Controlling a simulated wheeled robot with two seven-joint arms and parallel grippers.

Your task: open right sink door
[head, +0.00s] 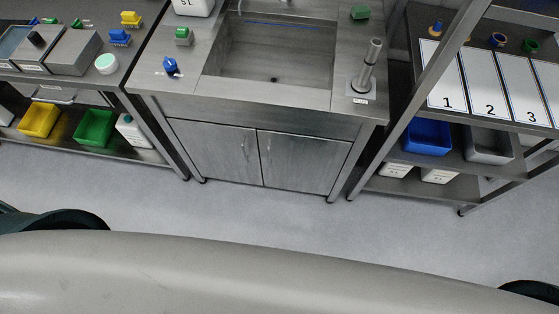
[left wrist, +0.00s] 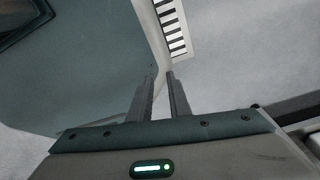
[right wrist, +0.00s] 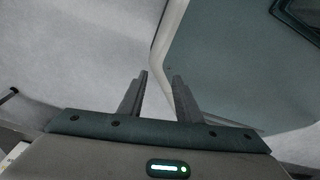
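The right sink door (head: 302,163) is a grey metal panel under the sink in the head view. It looks closed, flush beside the left sink door (head: 216,151), with a narrow seam between them. A small handle (head: 269,143) shows on the right door near that seam. My left gripper (left wrist: 161,75) shows only in the left wrist view; its fingers are apart with nothing between them. My right gripper (right wrist: 160,75) shows only in the right wrist view, also with its fingers apart and empty. Neither gripper is in the head view, so both are away from the door.
The sink basin (head: 270,62) is above the doors. A steel table with yellow (head: 39,119) and green bins (head: 95,127) stands left. A shelf rack with a blue bin (head: 428,136) stands right. The grey floor (head: 250,214) before the doors is clear.

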